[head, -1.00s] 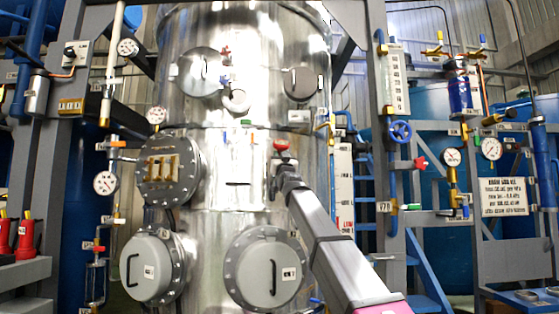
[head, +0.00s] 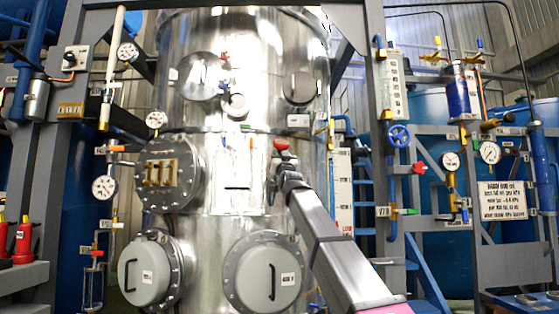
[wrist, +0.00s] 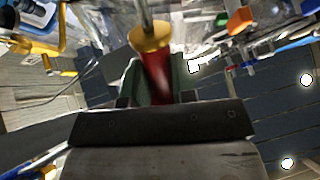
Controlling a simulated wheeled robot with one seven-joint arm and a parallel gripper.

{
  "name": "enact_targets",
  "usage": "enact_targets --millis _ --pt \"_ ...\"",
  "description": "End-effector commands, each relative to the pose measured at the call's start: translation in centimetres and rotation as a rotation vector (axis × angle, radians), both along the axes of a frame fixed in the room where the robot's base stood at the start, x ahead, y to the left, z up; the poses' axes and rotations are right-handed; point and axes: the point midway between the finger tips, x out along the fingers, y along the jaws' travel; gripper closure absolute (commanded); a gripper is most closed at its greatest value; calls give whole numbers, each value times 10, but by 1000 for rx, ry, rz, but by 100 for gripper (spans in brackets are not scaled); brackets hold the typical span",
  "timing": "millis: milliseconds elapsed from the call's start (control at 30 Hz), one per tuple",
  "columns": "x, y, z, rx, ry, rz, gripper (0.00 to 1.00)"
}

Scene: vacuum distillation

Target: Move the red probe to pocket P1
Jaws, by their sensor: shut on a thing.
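My gripper (head: 281,160) is raised in front of the steel column (head: 235,190), right of its middle. It is shut on the red probe (wrist: 156,76), seen between the dark green fingers in the wrist view. The probe has a brass collar and a thin metal stem running out of the top of that picture. Its red end (head: 281,144) shows just above my gripper in the head view. I cannot read which fitting is pocket P1. Small green and orange fittings (head: 245,127) sit on the column just left of my gripper. Whether the stem touches the column is unclear.
Round flanged covers (head: 266,272) and a brass-windowed port (head: 168,173) stick out from the column. Gauges and valves line the pipes on both sides, with a blue handwheel (head: 399,135) to the right. A grey frame post (head: 384,190) stands right of my arm.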

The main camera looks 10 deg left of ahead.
Motion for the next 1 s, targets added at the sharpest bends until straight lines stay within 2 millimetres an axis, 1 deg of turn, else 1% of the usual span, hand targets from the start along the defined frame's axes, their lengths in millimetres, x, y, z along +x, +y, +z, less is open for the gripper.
enact_targets --millis 700,1000 --pt "-14 -8 19 0 -1 0 100" --pt "-16 -9 22 -1 0 -1 100"
